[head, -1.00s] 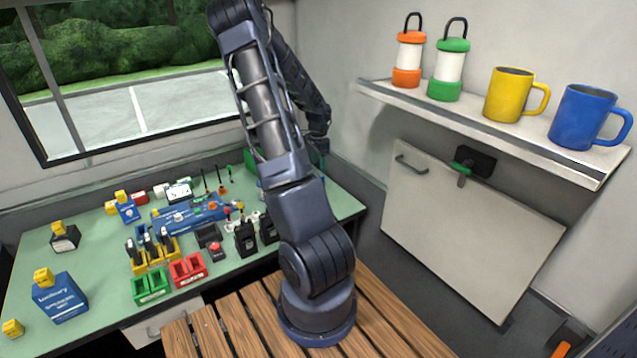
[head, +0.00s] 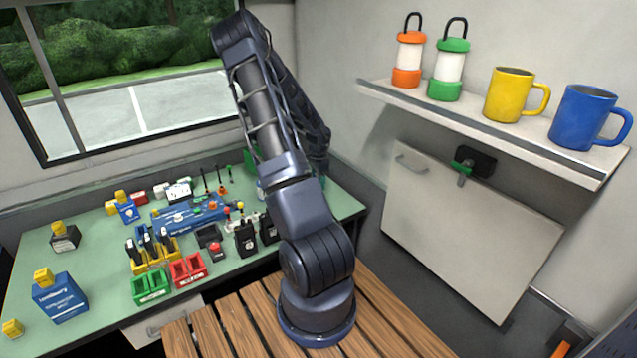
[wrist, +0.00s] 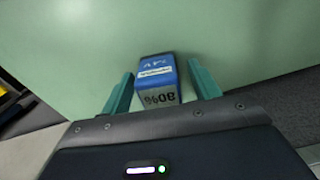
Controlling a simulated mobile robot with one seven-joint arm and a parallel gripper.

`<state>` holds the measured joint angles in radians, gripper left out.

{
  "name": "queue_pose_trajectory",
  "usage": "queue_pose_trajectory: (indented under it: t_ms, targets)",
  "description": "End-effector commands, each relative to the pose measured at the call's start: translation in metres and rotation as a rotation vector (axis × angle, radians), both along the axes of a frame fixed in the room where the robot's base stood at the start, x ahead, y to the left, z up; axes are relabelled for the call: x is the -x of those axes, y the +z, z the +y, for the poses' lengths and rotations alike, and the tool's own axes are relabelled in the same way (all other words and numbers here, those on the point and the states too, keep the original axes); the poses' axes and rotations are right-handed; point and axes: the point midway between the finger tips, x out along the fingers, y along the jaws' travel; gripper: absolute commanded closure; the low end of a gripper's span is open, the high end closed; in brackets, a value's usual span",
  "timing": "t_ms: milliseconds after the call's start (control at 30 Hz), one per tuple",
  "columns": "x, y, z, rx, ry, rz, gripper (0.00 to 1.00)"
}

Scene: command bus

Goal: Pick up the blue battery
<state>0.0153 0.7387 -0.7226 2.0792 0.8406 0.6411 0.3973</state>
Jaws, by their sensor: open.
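The fingers are open, one on each side, with a visible gap at both. The battery is not held. In the head view my arm hides the gripper, and I cannot make out the battery there for certain.
A wall shelf (head: 480,130) with lanterns and mugs is at the right. Bare worktop surrounds the battery's far side.

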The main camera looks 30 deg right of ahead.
Motion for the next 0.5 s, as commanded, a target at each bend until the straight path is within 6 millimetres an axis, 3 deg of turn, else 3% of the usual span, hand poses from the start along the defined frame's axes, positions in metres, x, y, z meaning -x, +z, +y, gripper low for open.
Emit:
queue_pose_trajectory:
  t_ms: [100, 367, 500]
  targets:
    - [0.0000, 0.0002, 0.0000, 0.000, 0.000, 0.000, 0.38]
    - [0.0001, 0.0003, -0.0001, 0.000, 0.000, 0.000, 0.89]
    - [0.0000, 0.0004, -0.0002, 0.000, 0.000, 0.000, 0.91]
